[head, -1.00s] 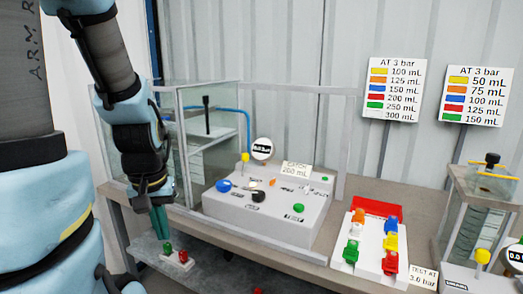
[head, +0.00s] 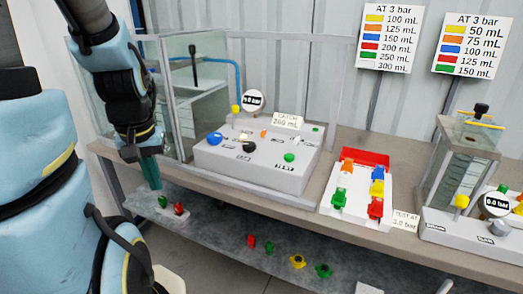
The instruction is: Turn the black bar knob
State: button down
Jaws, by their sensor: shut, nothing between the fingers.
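The black bar knob (head: 249,147) is a small dark knob on the sloped top of the grey-white console (head: 275,172). It sits between the blue knob (head: 214,139) and the green button (head: 289,157); its exact angle is too small to tell. My gripper (head: 152,186) has teal fingers pointing down. It is shut and empty, left of the console and in front of the table edge, well apart from the black knob. It hangs over the green and red pieces on the lower shelf.
A glass tank (head: 190,60) stands behind and left of the console. A white and red tray (head: 352,207) of coloured valves lies to its right, then a second pump unit (head: 470,225). A lower shelf (head: 225,232) holds several coloured valves.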

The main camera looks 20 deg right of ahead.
aim_at(250, 147)
jog(key=i+l+u, duration=0.25)
jog(key=i, duration=0.2)
jog(key=i+l+u, duration=0.25)
jog(key=i, duration=0.15)
